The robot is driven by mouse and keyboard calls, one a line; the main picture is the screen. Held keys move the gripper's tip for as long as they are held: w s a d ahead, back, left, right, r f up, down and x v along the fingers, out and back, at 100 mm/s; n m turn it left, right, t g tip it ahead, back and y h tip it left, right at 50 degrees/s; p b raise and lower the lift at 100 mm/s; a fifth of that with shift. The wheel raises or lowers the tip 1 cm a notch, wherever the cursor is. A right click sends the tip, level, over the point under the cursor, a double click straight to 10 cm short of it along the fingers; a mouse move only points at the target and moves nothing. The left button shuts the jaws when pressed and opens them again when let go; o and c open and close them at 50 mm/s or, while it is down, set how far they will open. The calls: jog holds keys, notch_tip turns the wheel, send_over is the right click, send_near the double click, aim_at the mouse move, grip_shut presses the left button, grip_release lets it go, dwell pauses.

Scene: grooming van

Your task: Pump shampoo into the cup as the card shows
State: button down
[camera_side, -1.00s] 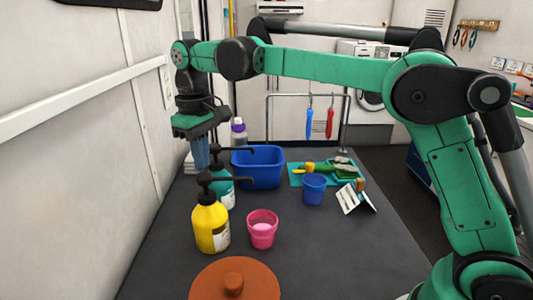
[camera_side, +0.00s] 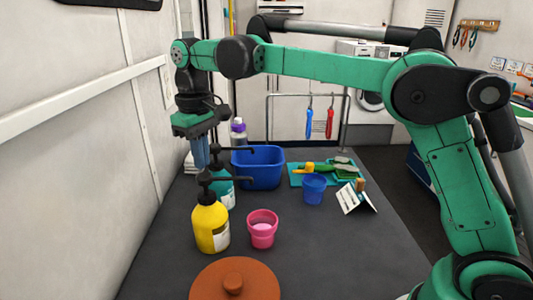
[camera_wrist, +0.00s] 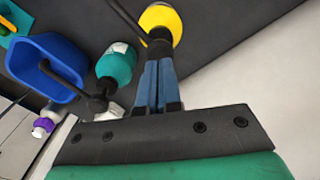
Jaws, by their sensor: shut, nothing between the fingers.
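A yellow pump bottle (camera_side: 211,226) with a black pump head (camera_side: 205,178) stands at the front left of the table; it also shows in the wrist view (camera_wrist: 160,20). My gripper (camera_side: 202,166) is shut and empty, pointing down at this pump head. In the wrist view its fingertips (camera_wrist: 160,62) are at the pump head; whether they touch is hard to tell. A pink cup (camera_side: 263,232) with pale pink contents stands right of the yellow bottle. A teal pump bottle (camera_side: 222,188) stands behind. A blue cup (camera_side: 313,190) stands farther right. The white card (camera_side: 352,199) is propped beside it, its print too small to read.
A blue bin (camera_side: 260,170) and a purple-capped bottle (camera_side: 238,130) stand at the back. A teal tray (camera_side: 300,178) with brushes lies back right. A brown round lid (camera_side: 255,283) is in front. The wall is close on the left; the table's right front is clear.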

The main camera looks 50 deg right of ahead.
jog(key=shift+f, duration=1.5)
jog(key=shift+r, duration=1.8)
jog(key=shift+r, duration=0.1)
jog(key=shift+r, duration=1.9)
